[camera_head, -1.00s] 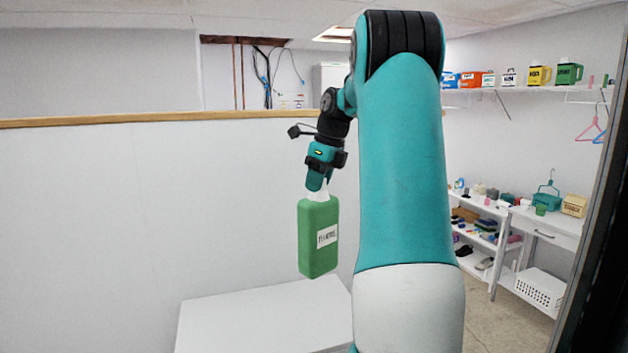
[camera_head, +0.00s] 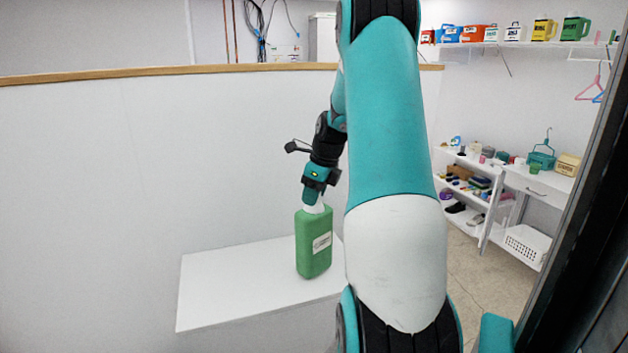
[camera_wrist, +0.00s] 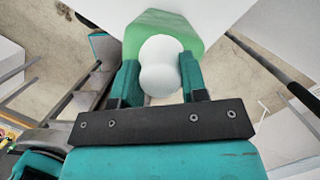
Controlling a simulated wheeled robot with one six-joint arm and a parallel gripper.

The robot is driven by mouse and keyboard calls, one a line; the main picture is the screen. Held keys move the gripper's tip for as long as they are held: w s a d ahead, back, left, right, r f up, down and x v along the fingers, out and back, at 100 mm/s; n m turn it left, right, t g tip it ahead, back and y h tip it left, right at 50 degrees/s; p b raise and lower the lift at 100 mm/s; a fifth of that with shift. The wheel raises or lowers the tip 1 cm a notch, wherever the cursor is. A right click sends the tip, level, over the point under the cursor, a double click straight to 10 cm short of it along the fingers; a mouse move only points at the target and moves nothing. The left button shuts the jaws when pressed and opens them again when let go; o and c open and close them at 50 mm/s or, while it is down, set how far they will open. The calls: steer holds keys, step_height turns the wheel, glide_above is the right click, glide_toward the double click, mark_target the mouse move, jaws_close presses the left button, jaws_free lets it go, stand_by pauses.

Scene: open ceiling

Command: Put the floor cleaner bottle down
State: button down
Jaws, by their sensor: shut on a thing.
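The floor cleaner bottle (camera_head: 313,245) is green with a white cap and a small white label, and it is upright. My gripper (camera_head: 312,200) is above it and shut on its white cap. In the wrist view my gripper (camera_wrist: 160,82) has a finger on each side of the white cap (camera_wrist: 162,62), with the green bottle (camera_wrist: 150,22) beyond it. The bottle's base shows against the white top of a low cabinet (camera_head: 225,285), close to its right part. I cannot tell whether the base touches the surface.
A white partition (camera_head: 150,170) with a wooden top edge (camera_head: 150,72) stands behind the cabinet. The left part of the cabinet top is bare. At the right are a wall shelf (camera_head: 500,43) with several containers, a white side table (camera_head: 540,188) and a white basket (camera_head: 527,245).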

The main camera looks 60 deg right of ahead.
steer(key=shift+f, duration=0.1)
steer(key=c, duration=0.6)
jaws_free()
steer(key=shift+f, duration=0.1)
